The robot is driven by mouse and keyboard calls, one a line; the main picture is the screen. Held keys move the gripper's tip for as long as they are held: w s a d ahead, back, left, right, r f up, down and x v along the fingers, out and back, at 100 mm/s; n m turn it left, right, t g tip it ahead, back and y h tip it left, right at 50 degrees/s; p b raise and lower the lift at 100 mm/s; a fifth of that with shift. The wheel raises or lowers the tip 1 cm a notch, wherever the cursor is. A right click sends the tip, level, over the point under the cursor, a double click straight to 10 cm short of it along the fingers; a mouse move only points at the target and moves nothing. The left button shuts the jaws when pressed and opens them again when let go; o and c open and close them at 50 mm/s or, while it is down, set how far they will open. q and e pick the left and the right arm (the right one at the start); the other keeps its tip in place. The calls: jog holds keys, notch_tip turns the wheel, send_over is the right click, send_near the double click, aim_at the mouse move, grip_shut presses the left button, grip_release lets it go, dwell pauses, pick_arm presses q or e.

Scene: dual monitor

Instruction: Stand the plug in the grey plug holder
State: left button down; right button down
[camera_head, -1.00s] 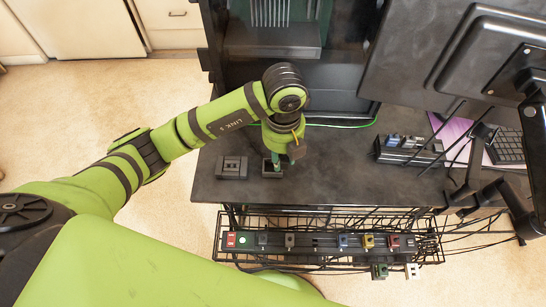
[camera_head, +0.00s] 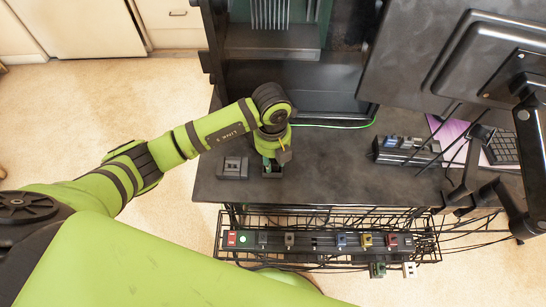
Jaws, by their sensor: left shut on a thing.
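My left gripper (camera_head: 271,160) points down over the desk and is shut on the plug, which is mostly hidden by the gripper and wrist. A small dark square holder (camera_head: 272,173) is directly below the fingertips. I cannot tell how deep the plug sits in it or whether it touches. A grey block with a recessed top (camera_head: 232,168) lies just left of it on the desk. My right gripper is not in view.
The dark desk (camera_head: 330,170) is clear to the right of the gripper. A power strip with several coloured plugs (camera_head: 315,241) hangs in the wire basket below the front edge. A monitor (camera_head: 450,60) overhangs the right. A green cable (camera_head: 345,126) runs behind.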

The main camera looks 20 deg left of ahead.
aim_at(272, 161)
pick_arm(q)
jog(key=c, duration=0.9)
grip_release()
jog(key=shift+c, duration=0.2)
jog(key=shift+r, duration=0.3)
notch_tip(272, 161, up, 12)
jog(key=b, duration=0.1)
jog(key=shift+f, duration=0.15)
jog(key=shift+a, duration=0.1)
